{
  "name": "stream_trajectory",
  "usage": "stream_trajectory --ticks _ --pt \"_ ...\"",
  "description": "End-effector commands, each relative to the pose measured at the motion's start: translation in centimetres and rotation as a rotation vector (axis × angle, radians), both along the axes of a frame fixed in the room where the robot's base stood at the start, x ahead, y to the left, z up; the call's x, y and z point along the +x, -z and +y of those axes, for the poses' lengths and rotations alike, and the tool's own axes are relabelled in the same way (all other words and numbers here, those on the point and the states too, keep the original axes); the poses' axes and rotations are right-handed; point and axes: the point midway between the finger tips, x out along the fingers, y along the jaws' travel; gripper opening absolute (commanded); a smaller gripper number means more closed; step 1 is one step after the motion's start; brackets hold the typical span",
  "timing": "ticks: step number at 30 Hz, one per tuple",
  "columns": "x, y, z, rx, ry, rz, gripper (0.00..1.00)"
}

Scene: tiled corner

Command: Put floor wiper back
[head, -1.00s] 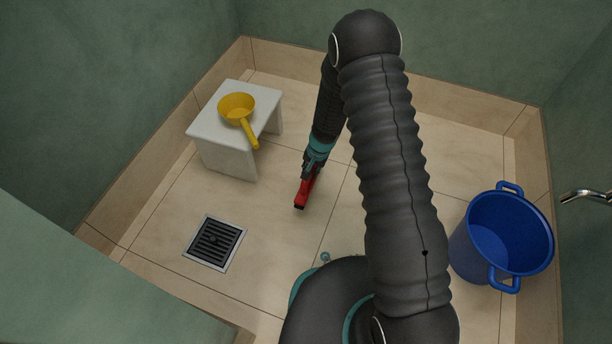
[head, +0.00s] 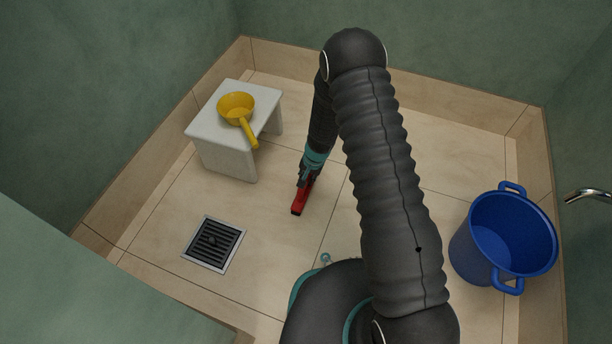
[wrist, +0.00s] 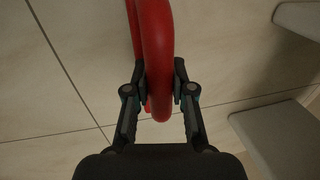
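Only a short red length with a dark end is visible there. In the wrist view its thick, curved red part (wrist: 158,60) runs between the two fingers, which press close on both sides. My gripper (head: 305,180) is shut on it; the fingers also show in the wrist view (wrist: 160,82). I cannot tell whether the wiper touches the floor.
A white stool (head: 219,145) with a yellow scoop (head: 236,107) on it stands left of my gripper. A floor drain (head: 213,244) lies at the lower left. A blue bucket (head: 478,245) stands at the right, below a tap (head: 588,195). Tiles behind my arm are clear.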

Motion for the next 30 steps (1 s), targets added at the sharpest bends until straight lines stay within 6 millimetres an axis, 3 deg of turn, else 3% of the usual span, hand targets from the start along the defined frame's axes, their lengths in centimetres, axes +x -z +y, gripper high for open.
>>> stream_trajectory --ticks 1,3,14,17,30 --pt "0.0 -0.1 0.0 0.0 0.0 0.0 0.38" --pt "0.0 -0.1 0.0 0.0 0.0 0.0 0.48" --pt "0.0 -0.6 0.0 0.0 0.001 -0.001 0.48" --pt "0.0 -1.7 -0.2 0.0 0.0 -0.002 0.48" --pt "-0.6 -9.9 -1.7 0.0 0.001 -0.002 0.48"
